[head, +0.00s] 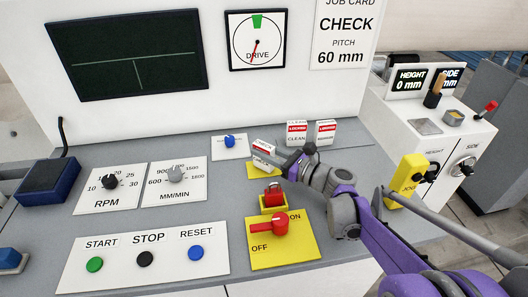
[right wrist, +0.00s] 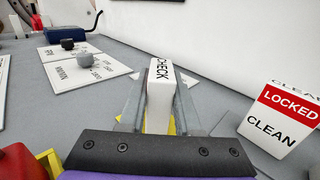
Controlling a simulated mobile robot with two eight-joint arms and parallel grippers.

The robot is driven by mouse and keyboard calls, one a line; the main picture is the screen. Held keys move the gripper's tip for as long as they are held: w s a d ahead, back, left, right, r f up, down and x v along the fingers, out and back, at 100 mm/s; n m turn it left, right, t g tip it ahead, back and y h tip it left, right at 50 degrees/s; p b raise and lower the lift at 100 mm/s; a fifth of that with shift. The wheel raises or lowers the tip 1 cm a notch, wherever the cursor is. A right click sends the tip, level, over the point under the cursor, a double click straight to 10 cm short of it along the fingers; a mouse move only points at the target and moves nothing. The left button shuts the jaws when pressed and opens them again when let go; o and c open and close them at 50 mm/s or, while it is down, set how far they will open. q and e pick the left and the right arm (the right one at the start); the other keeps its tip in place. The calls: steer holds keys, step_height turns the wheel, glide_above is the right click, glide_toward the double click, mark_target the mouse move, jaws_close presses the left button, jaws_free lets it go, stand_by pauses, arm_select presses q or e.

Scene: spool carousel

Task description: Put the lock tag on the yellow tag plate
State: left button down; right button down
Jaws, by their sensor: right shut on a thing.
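The lock tag (head: 263,149), a white block with a red band and CHECK lettering, is between the fingers of my right gripper (head: 277,158). In the right wrist view the tag (right wrist: 160,88) stands between both fingers, its CHECK top facing up. The yellow tag plate (head: 257,173) lies on the console right under the tag and gripper, mostly hidden by them. A sliver of yellow shows beside the fingers in the right wrist view (right wrist: 173,127). I cannot tell whether the tag's base touches the plate. My left gripper is out of view.
Two more white tags with red LOCKED bands stand behind, a left one (head: 297,133) and a right one (head: 326,132). A red padlock (head: 273,195) and a red switch handle (head: 268,226) on a yellow OFF/ON plate (head: 290,252) are nearer. A blue knob (head: 230,141) is left.

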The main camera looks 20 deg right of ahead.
steer(key=shift+f, duration=0.2)
steer(key=c, duration=0.6)
jaws_free()
steer(key=shift+r, duration=0.15)
steer(key=shift+s+d, duration=0.1)
steer(key=shift+s, duration=0.05)
steer(key=v, duration=1.1)
steer(key=shift+s+d, duration=0.2)
steer(key=shift+s, duration=0.05)
